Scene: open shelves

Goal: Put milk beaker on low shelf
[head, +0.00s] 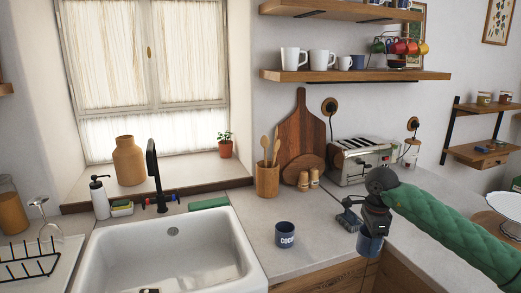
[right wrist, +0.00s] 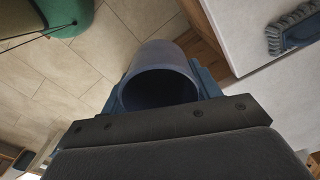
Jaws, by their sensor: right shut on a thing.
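My right gripper (head: 372,226) hangs down at the front edge of the counter, shut on a blue beaker (head: 369,244). In the right wrist view the beaker (right wrist: 165,57) sits between the two fingers, with its dark open mouth toward the camera. No label shows on it. A second dark blue beaker (head: 285,235), lettered "COCOA", stands upright on the counter to its left. Two wooden shelves hang on the back wall; the lower one (head: 350,77) carries white mugs, small cups and a rack of coloured cups. My left gripper is out of view.
A grey-blue brush (head: 348,220) lies on the counter close to my right gripper. A toaster (head: 360,160), utensil pot (head: 267,180) and cutting boards stand behind. The white sink (head: 170,250) is at left. A small two-tier shelf (head: 482,154) hangs at the far right.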

